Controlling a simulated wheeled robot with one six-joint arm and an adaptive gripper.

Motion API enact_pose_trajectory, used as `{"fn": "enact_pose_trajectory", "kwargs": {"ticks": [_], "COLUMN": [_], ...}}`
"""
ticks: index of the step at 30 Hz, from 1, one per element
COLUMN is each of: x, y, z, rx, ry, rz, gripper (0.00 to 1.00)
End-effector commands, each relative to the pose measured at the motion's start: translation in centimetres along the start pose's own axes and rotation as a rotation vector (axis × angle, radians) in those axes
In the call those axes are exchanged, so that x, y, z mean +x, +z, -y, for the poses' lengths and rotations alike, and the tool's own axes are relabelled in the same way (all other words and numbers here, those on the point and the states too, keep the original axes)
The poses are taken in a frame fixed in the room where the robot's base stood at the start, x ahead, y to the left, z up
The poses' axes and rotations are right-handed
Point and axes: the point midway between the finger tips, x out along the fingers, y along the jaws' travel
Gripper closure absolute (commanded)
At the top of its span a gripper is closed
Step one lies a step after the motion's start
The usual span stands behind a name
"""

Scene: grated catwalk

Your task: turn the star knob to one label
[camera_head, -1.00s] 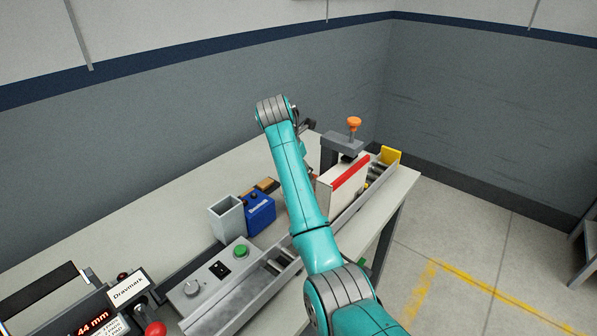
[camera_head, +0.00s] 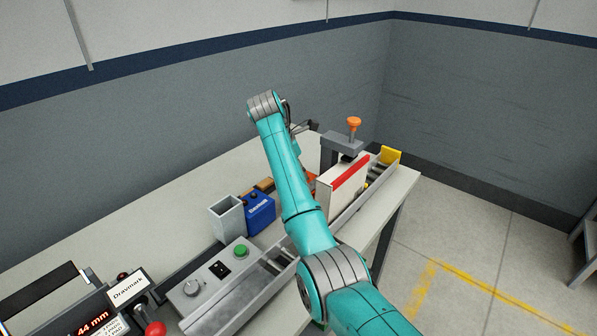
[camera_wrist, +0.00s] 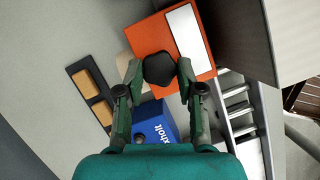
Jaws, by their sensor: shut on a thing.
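The star knob (camera_wrist: 160,70) is a dark, lobed knob on an orange box (camera_wrist: 150,42), seen in the wrist view. My gripper (camera_wrist: 159,72) is shut on it, one fingertip on each side. A white plate (camera_wrist: 187,33) lies on the box beside the knob, and I can make out no lettering on it. Which label the knob points to cannot be told. In the head view my arm hides the gripper and the knob; only a sliver of orange (camera_head: 311,181) shows behind the arm.
A blue box (camera_head: 259,212) and a grey open bin (camera_head: 227,217) stand close by. A white block with a red stripe (camera_head: 343,184) and a clamp with an orange knob (camera_head: 354,124) are to the right. A roller rail (camera_wrist: 238,105) runs alongside in the wrist view.

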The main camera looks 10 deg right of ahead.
Motion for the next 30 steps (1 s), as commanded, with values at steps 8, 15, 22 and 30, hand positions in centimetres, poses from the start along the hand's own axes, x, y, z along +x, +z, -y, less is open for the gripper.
{"fn": "enact_pose_trajectory", "kwargs": {"ticks": [8,15,22,30], "x": [-0.06,-0.11,-0.05,0.05], "y": [0.07,0.16,0.17,0.17], "z": [-0.28,-0.46,-0.54,-0.58], "rx": [0.24,0.449,0.574,0.653], "ry": [-0.101,-0.188,-0.238,-0.272], "rz": [0.0,0.0,0.0,-0.001], "gripper": [0.98,0.98,0.98,0.98]}}
